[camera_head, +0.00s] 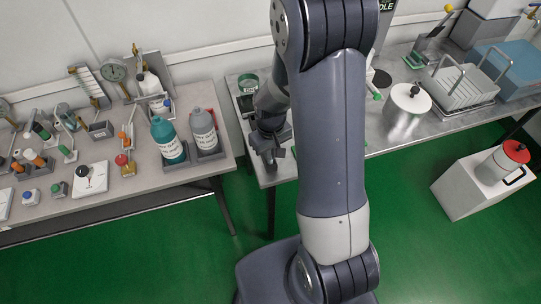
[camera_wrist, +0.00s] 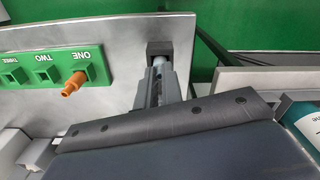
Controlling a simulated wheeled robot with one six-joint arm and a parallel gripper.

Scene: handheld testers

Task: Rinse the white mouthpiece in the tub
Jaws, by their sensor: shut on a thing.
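My gripper (camera_head: 269,157) is low at the front left end of the metal bench (camera_head: 345,140), beside my upright arm. A green rack (camera_wrist: 48,68) marked ONE, TWO and THREE lies left of the fingers. An orange mouthpiece (camera_wrist: 74,83) stands at ONE. A light blue tub (camera_head: 507,72) is at the bench's far right.
A wire rack of plates (camera_head: 462,87) and a lidded metal pot (camera_head: 406,110) stand on the bench. A teal bottle (camera_head: 168,140) and a grey bottle (camera_head: 204,131) stand on the left table, across a gap.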

